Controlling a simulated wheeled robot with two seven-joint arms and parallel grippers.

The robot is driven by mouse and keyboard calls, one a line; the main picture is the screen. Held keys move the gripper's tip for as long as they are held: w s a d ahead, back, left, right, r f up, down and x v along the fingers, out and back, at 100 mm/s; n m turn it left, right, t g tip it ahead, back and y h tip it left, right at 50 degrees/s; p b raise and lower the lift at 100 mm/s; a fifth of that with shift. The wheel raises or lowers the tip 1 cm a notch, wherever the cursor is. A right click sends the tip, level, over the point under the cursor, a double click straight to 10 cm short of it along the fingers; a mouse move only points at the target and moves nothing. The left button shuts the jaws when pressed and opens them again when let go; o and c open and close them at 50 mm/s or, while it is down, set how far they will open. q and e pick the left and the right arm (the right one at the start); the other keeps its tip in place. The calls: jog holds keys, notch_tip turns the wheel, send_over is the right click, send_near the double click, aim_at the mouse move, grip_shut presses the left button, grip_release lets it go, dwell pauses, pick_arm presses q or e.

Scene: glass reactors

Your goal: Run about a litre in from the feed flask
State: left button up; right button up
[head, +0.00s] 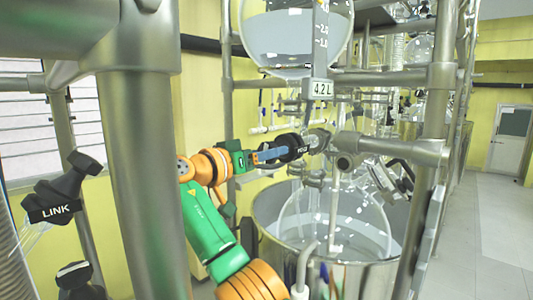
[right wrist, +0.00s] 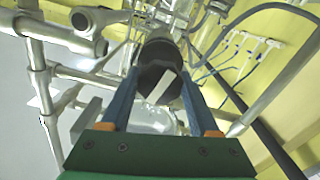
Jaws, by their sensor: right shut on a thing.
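The feed flask (head: 290,35) is a round glass vessel at the top of the head view, with liquid in it and a graduated strip in front. A plate below it reads 4.2 L (head: 321,88). My right gripper (head: 284,153) is shut on a black valve knob (head: 299,148) with small white lettering, below the flask. In the right wrist view, the knob (right wrist: 157,58) sits between the blue fingers, with a white bar across its face. Below, a glass reactor vessel (head: 335,215) stands in a steel bath. My left gripper is not in view.
A black knob marked LINK (head: 55,208) is at the left. Thick steel posts (head: 145,160) and crossbars (head: 390,147) frame the glassware closely around my right arm. Open floor (head: 500,230) lies at the right.

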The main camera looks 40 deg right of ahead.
jog(key=o, duration=1.1)
jog(key=shift+o, duration=1.4)
jog(key=shift+d, duration=0.2)
jog(key=a+b, duration=0.1)
jog(key=a, duration=0.6)
jog(key=shift+s, duration=0.3)
